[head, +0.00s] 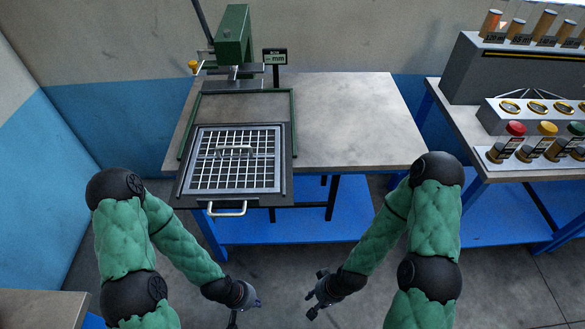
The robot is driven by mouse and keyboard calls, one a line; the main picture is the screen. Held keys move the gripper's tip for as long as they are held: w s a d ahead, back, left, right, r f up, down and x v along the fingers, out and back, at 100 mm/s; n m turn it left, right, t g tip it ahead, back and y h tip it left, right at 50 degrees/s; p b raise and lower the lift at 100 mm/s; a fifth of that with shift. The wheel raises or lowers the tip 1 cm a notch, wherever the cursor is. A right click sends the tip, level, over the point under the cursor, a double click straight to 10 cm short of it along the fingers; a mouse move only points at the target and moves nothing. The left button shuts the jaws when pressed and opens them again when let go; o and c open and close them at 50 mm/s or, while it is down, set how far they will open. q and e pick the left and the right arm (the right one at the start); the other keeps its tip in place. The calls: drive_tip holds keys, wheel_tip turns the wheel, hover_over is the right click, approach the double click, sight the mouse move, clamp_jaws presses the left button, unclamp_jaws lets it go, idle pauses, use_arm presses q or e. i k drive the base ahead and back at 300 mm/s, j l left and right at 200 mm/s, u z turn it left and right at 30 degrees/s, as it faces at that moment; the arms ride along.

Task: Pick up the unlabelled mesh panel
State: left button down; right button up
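A green press (233,37) stands behind the tray, with a small "mm" display (274,57) beside it. The tabletop (350,130) right of the tray is bare. A right bench (455,125) holds a rack with several coloured-cap jars (514,137) and amber tubes.

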sight(276, 190)
drive_tip(key=j+z, duration=0.2)
drive_tip(key=z, duration=0.15)
drive_tip(key=j+z, duration=0.15)
drive_tip(key=z, duration=0.25)
drive_tip(key=j+z, duration=0.2)
drive_tip(key=z, duration=0.15)
